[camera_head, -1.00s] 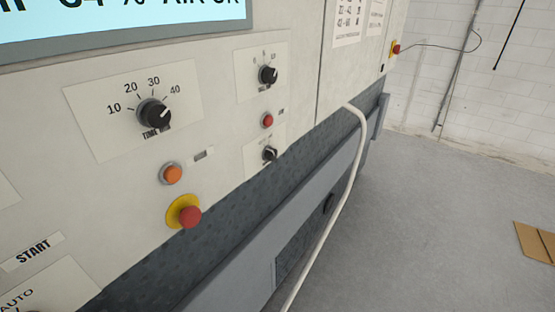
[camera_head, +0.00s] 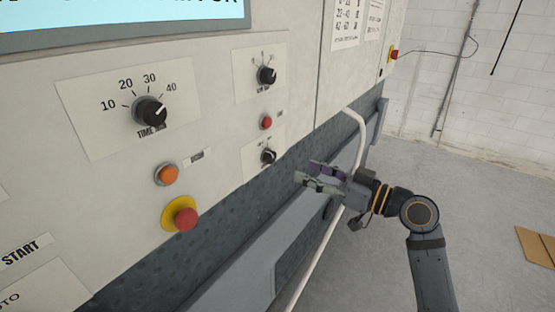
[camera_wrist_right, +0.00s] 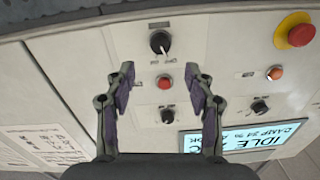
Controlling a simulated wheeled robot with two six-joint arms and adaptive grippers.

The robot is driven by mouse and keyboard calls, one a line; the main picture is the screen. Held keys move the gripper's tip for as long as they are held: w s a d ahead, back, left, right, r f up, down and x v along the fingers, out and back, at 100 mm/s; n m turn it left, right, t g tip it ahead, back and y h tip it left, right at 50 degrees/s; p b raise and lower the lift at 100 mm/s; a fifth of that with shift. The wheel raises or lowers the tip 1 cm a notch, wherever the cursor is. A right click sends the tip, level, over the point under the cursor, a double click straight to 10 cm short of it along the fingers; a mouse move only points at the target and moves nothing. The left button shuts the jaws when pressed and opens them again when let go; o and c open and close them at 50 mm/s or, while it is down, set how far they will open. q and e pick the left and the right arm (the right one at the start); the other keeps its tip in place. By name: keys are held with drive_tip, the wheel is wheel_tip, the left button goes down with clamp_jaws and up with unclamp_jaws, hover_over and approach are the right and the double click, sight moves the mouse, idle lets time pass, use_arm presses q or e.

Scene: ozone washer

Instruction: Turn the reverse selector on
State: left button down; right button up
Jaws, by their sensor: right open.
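The lower small black knob (camera_head: 268,156) sits on its own plate at the right of the control panel. A similar black knob (camera_head: 266,75) sits above it, with a red button (camera_head: 265,122) between them. Their labels are too small to read, so I cannot tell for sure which is the reverse selector. My right gripper (camera_head: 306,173) is open and empty, to the right of the lower knob and apart from it. In the right wrist view the panel is upside down, and the lower knob (camera_wrist_right: 160,42) lies beyond the fingertips, between them. My left gripper is not in view.
The TIME dial (camera_head: 150,111), an orange button (camera_head: 166,174) and a red mushroom button on a yellow ring (camera_head: 181,216) are further left. A white curved pipe (camera_head: 360,135) runs down behind my right gripper.

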sight(273, 159)
drive_tip(key=p+x, duration=0.4)
drive_tip(key=x, duration=0.5)
drive_tip(key=shift+a+r, duration=0.1)
drive_tip(key=shift+r, duration=0.05)
drive_tip(key=shift+w+a, duration=0.2)
drive_tip(key=shift+a, duration=0.05)
drive_tip(key=shift+c, duration=0.4)
clamp_jaws()
